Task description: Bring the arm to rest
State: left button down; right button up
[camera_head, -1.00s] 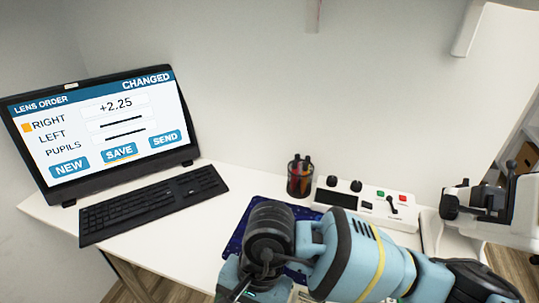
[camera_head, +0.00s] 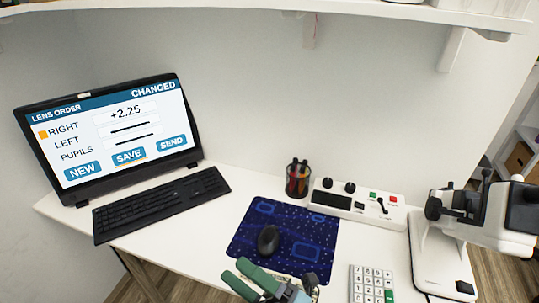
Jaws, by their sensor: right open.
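My right gripper (camera_head: 272,279) shows at the bottom edge of the head view, low over the front of the desk. Its green and dark fingers are spread apart, with nothing seen between them. It is just below the black mouse (camera_head: 269,240), apart from it in the picture. Most of my right arm is out of the frame. My left gripper is not in view.
The white desk (camera_head: 185,235) holds a monitor (camera_head: 110,136) reading "CHANGED", a keyboard (camera_head: 160,204), a blue mouse pad (camera_head: 244,237), a pen cup (camera_head: 298,179), a control box (camera_head: 358,204), a calculator (camera_head: 371,285) and a white instrument (camera_head: 437,255). A shelf (camera_head: 400,10) hangs above.

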jog(key=s+d+f+m+t+h+p, duration=0.2)
jog(key=d+f+m+t+h, duration=0.3)
jog(key=d+f+m+h, duration=1.15)
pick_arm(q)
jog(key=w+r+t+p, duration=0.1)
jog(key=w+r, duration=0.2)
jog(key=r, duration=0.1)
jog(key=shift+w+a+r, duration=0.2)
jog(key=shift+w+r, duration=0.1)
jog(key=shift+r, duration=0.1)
pick_arm(e)
jog(key=s+d+f+m+g+h, duration=0.1)
jog(key=s+d+f+m+g, duration=0.2)
jog(key=s, duration=0.5)
jog(key=s+d+f+m+g, duration=0.4)
jog(key=s+d+f+m, duration=0.1)
jog(key=s+f+m, duration=0.2)
jog(key=shift+s+f+m+h, duration=0.3)
jog(key=shift+s+m, duration=0.4)
jog(key=shift+m, duration=0.35)
jog(key=shift+d+r, duration=0.1)
grip_shut()
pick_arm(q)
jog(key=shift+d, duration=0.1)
